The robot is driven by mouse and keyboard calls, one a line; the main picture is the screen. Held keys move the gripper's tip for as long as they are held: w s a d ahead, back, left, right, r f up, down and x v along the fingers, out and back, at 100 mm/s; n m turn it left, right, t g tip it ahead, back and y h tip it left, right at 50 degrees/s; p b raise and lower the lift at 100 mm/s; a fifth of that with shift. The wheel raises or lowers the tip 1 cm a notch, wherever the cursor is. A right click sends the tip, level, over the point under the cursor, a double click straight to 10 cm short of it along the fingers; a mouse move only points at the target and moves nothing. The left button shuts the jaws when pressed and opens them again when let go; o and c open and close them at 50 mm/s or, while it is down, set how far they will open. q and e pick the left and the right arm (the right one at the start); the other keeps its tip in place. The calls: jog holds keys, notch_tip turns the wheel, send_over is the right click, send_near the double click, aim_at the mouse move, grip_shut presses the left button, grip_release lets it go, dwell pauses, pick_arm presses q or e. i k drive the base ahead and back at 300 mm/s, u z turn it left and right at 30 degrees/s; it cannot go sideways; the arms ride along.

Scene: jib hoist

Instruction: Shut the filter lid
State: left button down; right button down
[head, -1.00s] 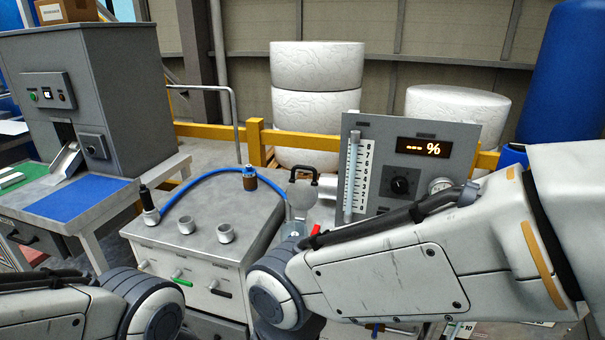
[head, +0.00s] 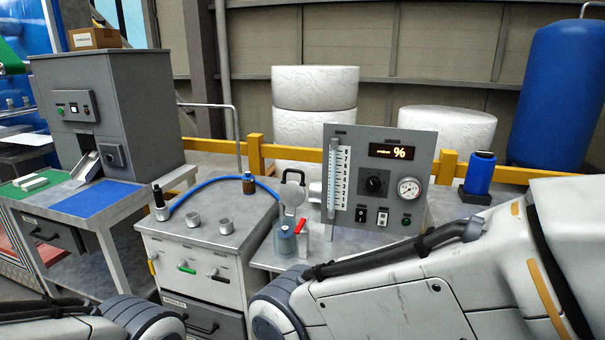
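A small filter housing (head: 285,242) with a bluish body stands at the left end of the bench, in front of the grey gauge panel. Its round grey lid (head: 292,195) appears to stand raised, upright above the body, with a black loop handle (head: 293,176) at the top. A red lever (head: 300,226) sits just right of the housing. My left and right arms show at the bottom of the head view, but both grippers are out of view. My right forearm crosses in front of the bench and hides its lower part.
The grey panel (head: 418,210) carries a lit display, knob, gauge and switches. A cabinet (head: 200,242) to the left holds a blue hose (head: 205,183), nozzles and a brown bottle (head: 249,184). A blue canister (head: 479,173) stands right of the panel. A yellow rail (head: 206,145) runs behind.

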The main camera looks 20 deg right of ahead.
aim_at(292, 194)
jog(key=z, duration=0.3)
jog(key=i, duration=1.25)
jog(key=u, duration=0.35)
